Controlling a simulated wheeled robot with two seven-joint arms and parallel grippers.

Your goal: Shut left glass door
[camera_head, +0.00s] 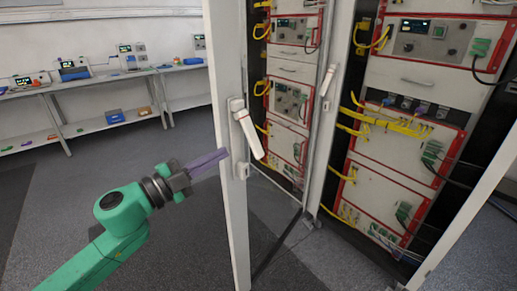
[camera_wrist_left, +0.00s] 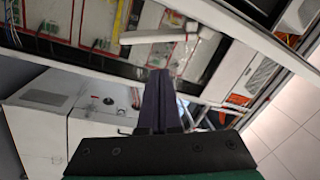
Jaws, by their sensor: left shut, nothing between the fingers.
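The left glass door (camera_head: 233,215) stands open in front of the cycler cabinet, with its white frame nearly edge-on in the head view. Its long white handle (camera_head: 247,130) is tilted out from the frame. My left gripper (camera_head: 222,155) is shut and empty, with its fingertips close to the door frame by the handle; I cannot tell whether they touch it. In the left wrist view, the shut dark fingers (camera_wrist_left: 158,85) point towards the door, and a white handle (camera_wrist_left: 165,35) lies beyond them. My right gripper is not in view.
The cabinet holds racks of red-framed units (camera_head: 405,130) with yellow and black cables. Another white post with a handle (camera_head: 327,82) stands between two racks. A white door frame (camera_head: 462,222) stands at the lower right. Shelves (camera_head: 100,80) line the back left; grey floor there is clear.

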